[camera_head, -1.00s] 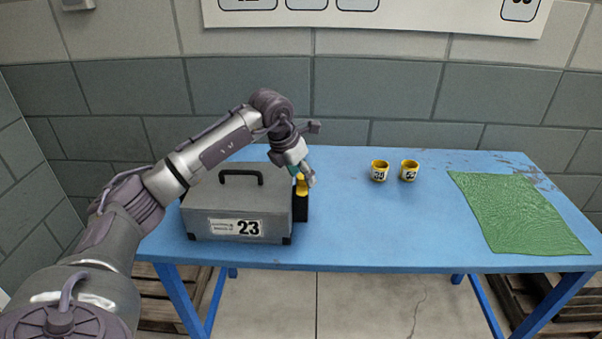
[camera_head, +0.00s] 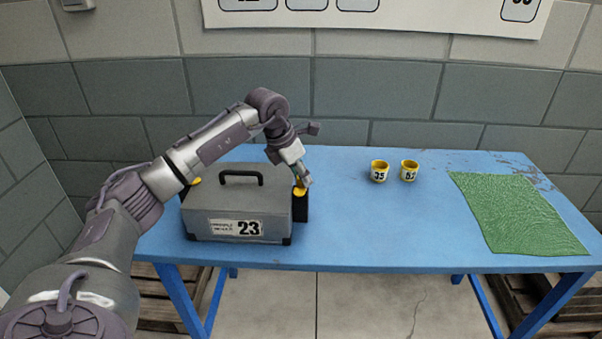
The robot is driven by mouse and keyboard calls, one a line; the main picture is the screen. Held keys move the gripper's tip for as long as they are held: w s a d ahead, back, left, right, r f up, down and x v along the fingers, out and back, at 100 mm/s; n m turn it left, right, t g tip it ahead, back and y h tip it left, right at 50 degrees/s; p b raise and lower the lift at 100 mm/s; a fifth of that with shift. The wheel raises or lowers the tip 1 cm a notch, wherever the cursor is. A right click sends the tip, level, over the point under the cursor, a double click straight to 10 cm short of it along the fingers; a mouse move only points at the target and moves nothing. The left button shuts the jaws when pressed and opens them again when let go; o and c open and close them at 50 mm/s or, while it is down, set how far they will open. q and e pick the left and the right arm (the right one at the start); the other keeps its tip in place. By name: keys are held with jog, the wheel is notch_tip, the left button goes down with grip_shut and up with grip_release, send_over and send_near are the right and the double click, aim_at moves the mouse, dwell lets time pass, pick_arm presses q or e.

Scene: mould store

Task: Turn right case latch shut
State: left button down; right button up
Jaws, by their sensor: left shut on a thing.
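A grey case (camera_head: 265,205) with a dark top handle and a label reading 23 stands on the left part of the blue table. Its right latch (camera_head: 299,191) is yellow, above a black block (camera_head: 301,208) on the case's right side. My left gripper (camera_head: 303,182) points down at this latch and is shut on it; the fingers partly hide it. A bit of another yellow part (camera_head: 196,181) shows at the case's left side, partly behind my arm. My right gripper is not in view.
A green mat (camera_head: 520,215) lies at the right.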

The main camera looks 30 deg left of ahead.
pick_arm(q)
jog(key=m+g+h+p, duration=0.1)
jog(key=m, duration=0.3)
jog(key=shift+w+r, duration=0.15)
jog(key=m+g+h, duration=0.1)
jog(key=m, duration=0.3)
jog(key=shift+a, duration=0.1)
jog(key=m+g, duration=0.1)
jog(key=m, duration=0.2)
jog(key=shift+w+m+g+h, duration=0.1)
jog(key=shift+m+g+h, duration=0.2)
jog(key=shift+g, duration=0.1)
jog(key=shift+w+m+g, duration=0.1)
jog(key=shift+m+g, duration=0.6)
jog(key=shift+m, duration=1.2)
jog(key=c, duration=0.8)
grip_release()
jog(key=shift+c, duration=0.2)
jog(key=v, duration=0.7)
